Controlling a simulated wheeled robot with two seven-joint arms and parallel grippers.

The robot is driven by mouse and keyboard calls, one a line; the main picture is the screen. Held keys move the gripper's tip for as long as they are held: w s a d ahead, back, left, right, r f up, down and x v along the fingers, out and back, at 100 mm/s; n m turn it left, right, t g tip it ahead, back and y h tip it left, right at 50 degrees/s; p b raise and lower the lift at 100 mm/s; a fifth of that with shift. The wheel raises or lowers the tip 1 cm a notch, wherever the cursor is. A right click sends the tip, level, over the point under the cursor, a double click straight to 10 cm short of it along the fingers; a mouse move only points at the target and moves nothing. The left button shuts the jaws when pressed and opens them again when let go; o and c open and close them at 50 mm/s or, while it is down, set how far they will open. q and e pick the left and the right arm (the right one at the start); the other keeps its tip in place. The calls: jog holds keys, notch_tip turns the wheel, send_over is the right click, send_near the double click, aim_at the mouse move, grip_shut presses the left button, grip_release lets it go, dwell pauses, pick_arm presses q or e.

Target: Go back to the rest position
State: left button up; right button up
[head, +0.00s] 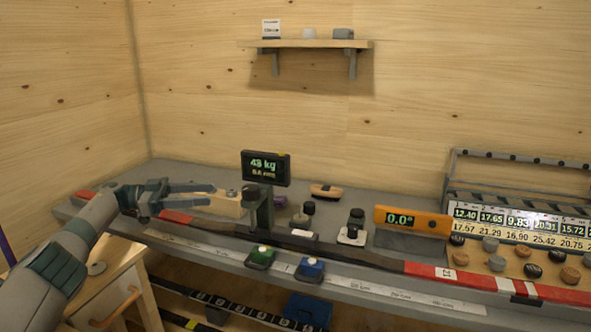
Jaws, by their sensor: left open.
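My left gripper (187,196) reaches in from the left over the bench's front left part. Its two fingers point right and stand apart, with nothing seen between them. A pale wooden block (229,205) lies just beyond the fingertips; I cannot tell whether they touch it. The grey bench (180,171) runs along the back wall. A long ski-like bar (366,258), dark with red ends, lies along the bench's front. My right gripper is not in this view.
A post with a display (265,167) stands right of my left gripper. An orange level (411,220) reads 0.0°. A rack with number cards (520,222) and several round knobs is at right. A wooden drawer cabinet (118,284) stands below my left arm. A wall shelf (306,43) is high up.

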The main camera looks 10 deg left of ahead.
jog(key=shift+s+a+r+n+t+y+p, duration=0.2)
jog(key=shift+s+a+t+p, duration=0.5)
jog(key=shift+p, duration=1.75)
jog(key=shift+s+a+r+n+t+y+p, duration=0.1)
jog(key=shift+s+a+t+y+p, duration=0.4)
jog(key=shift+p, duration=1.9)
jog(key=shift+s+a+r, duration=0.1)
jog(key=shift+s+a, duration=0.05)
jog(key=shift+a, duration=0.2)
